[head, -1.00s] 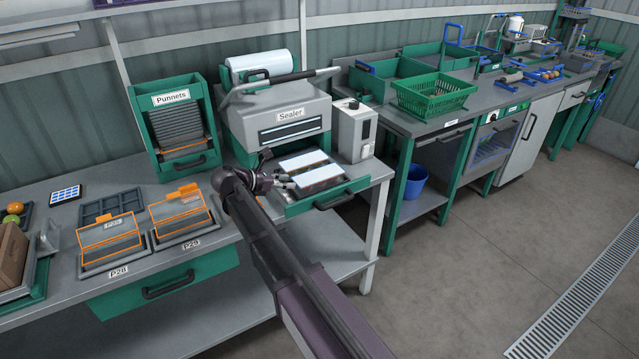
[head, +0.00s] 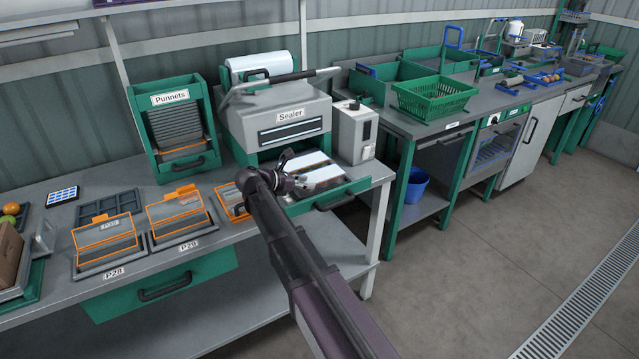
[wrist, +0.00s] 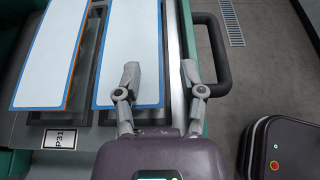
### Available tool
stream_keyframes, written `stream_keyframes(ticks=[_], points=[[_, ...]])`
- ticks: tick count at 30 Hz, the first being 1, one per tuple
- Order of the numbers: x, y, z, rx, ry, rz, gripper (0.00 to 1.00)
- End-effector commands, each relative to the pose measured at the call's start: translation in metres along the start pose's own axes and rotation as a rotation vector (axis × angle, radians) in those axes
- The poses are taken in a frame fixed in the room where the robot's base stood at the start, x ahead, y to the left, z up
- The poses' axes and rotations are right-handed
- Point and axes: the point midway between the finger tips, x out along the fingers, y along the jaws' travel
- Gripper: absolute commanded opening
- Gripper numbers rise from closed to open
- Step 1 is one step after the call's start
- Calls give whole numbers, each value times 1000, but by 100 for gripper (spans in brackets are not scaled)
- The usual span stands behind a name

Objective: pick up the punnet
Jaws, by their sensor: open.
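Two punnets with white, blue-edged tops lie side by side in the sealer's pulled-out tray. In the wrist view, one top (wrist: 131,50) is nearer the tray handle and the other (wrist: 50,48) is to its left. My gripper (wrist: 160,82) is open and empty above the tray. Its left finger overlaps the nearer top in the picture and its right finger is past the tray's edge, towards the handle. I cannot tell its height. In the head view, my gripper (head: 295,171) partly hides the punnets. Orange-edged clear punnets stand at P28 (head: 104,235) and P29 (head: 176,209).
The sealer (head: 275,118) stands behind the tray, its handle (wrist: 218,55) jutting out front. Another orange-edged punnet (head: 229,199) shows left of my wrist. The punnet dispenser (head: 142,135) is at the back left. A grey control box (head: 355,135) stands right of the sealer.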

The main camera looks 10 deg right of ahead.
Motion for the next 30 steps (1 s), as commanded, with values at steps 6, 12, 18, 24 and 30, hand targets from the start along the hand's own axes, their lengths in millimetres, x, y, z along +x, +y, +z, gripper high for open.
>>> stream_keyframes(ticks=[6,12,18,24,30], points=[[20,2,1,0,0,-1,52],[42,3,2,0,0,0,52],[51,3,3,0,1,-1,52],[51,3,3,0,2,-1,52],[51,3,3,0,2,-1,52]])
